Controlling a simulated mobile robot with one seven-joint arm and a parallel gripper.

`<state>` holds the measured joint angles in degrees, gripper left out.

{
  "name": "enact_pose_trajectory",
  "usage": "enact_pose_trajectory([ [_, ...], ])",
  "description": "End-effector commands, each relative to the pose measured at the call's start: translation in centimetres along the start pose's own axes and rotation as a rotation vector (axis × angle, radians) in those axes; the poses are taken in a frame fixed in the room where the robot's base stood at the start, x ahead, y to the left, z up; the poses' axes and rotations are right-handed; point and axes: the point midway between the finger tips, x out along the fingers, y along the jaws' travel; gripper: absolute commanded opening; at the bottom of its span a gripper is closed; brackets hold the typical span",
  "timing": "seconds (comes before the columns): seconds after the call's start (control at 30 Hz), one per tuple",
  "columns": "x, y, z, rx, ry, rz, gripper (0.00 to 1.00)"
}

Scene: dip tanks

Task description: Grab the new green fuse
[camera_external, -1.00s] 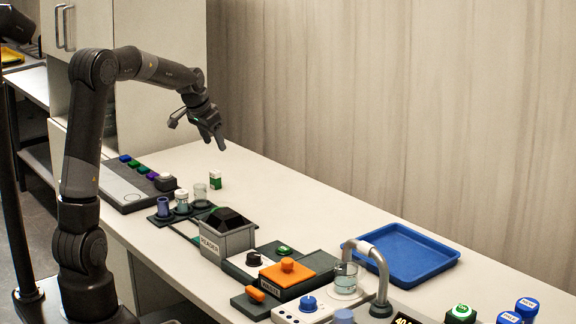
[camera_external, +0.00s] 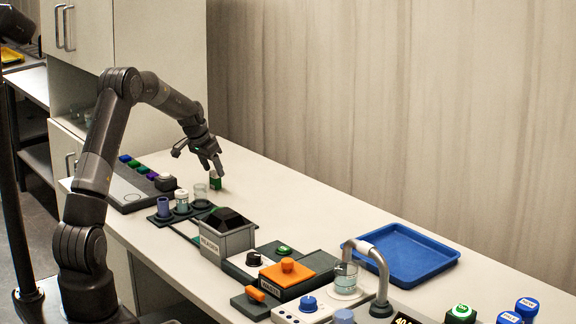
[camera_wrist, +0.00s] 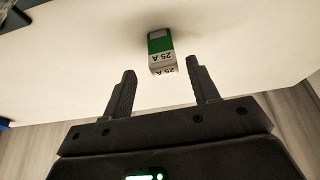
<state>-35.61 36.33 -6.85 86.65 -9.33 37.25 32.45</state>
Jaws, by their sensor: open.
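The green fuse (camera_external: 216,182) stands on the white table, just behind the row of small cups. In the wrist view the fuse (camera_wrist: 160,43) shows a green body and a white part marked "25 A". My gripper (camera_external: 217,172) is directly above the fuse in the outside view and partly hides its top. In the wrist view my gripper (camera_wrist: 161,82) is open and empty. The fuse lies ahead of the two fingertips, roughly midway between them, with no contact visible.
A dark panel with coloured buttons (camera_external: 125,190) lies left of the fuse. A grey bin (camera_external: 226,243) is nearer the camera. The table right of the fuse is clear up to the blue tray (camera_external: 398,254).

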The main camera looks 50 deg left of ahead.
Motion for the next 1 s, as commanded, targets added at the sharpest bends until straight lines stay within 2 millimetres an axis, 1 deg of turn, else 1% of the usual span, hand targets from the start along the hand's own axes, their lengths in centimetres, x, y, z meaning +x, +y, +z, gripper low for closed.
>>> enact_pose_trajectory([
  [0.13, 1.5, -0.2, 0.0, 0.0, -0.002, 0.001, 0.55],
  [0.3, 3.9, -0.5, -0.2, 0.0, -0.001, 0.0, 0.55],
  [0.4, 5.0, -0.5, -0.2, 0.0, -0.001, 0.0, 0.55],
  [0.5, 5.3, -0.5, -0.2, 0.0, 0.001, -0.001, 0.55],
  [0.7, 5.3, -0.5, -0.2, 0.0, 0.001, -0.001, 0.55],
  [1.0, 5.3, -0.5, -0.2, 0.0, 0.0, -0.001, 0.3],
])
